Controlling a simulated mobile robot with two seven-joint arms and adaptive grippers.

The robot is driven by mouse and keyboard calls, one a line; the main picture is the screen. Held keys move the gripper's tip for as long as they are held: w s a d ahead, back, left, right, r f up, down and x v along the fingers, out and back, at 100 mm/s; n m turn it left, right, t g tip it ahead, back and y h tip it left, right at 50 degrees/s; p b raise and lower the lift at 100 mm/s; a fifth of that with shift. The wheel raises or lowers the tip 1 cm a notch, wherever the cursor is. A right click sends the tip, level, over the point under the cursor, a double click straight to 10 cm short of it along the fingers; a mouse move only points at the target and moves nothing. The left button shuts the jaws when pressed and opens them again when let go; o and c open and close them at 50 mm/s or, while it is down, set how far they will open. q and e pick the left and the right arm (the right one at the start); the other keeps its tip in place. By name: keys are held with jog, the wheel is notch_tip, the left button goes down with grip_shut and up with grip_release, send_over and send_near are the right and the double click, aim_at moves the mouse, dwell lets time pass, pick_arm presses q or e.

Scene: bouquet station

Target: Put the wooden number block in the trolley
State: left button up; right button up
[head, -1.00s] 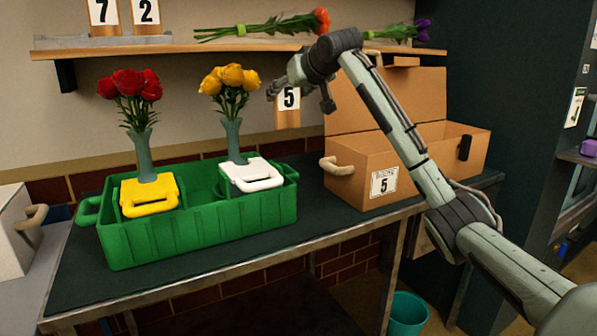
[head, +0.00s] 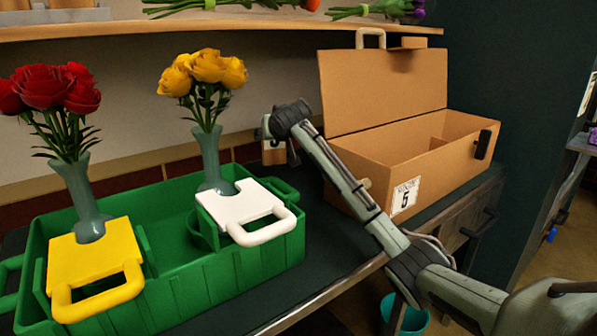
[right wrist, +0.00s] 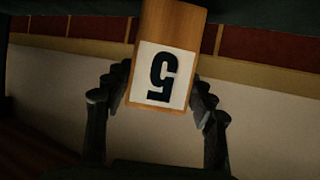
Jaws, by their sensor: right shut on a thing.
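The wooden number block (right wrist: 172,30) has a white label with a black 5, upside down in the right wrist view. My right gripper (right wrist: 160,92) is shut on it, one finger on each side. In the head view the block (head: 274,153) shows partly below my right gripper (head: 279,138), between the green crate and the cardboard box; the gripper hides part of it. I cannot tell whether it touches the bench. I cannot make out a trolley. My left gripper is not in view.
The green crate (head: 215,283) holds two vases of roses, with yellow and white handled pieces. An open cardboard box (head: 360,178) labelled 5 stands to the right. A shelf (head: 250,25) with flowers runs above. A teal bin (head: 412,318) is below the bench.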

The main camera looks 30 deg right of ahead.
jog(key=s+f, duration=0.1)
jog(key=s, duration=0.3)
jog(key=s+a+f, duration=0.1)
jog(key=s, duration=0.4)
jog(key=s+f+p, duration=0.1)
jog(key=s, duration=0.3)
jog(key=shift+s+a+f, duration=0.15)
jog(key=shift+s+a, duration=0.05)
jog(key=shift+s, duration=0.05)
jog(key=shift+f, duration=0.1)
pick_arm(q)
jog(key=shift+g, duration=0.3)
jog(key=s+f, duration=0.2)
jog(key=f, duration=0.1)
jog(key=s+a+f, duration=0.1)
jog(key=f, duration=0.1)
pick_arm(e)
jog(key=shift+f, duration=0.1)
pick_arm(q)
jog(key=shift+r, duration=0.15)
pick_arm(e)
jog(key=o, duration=0.9)
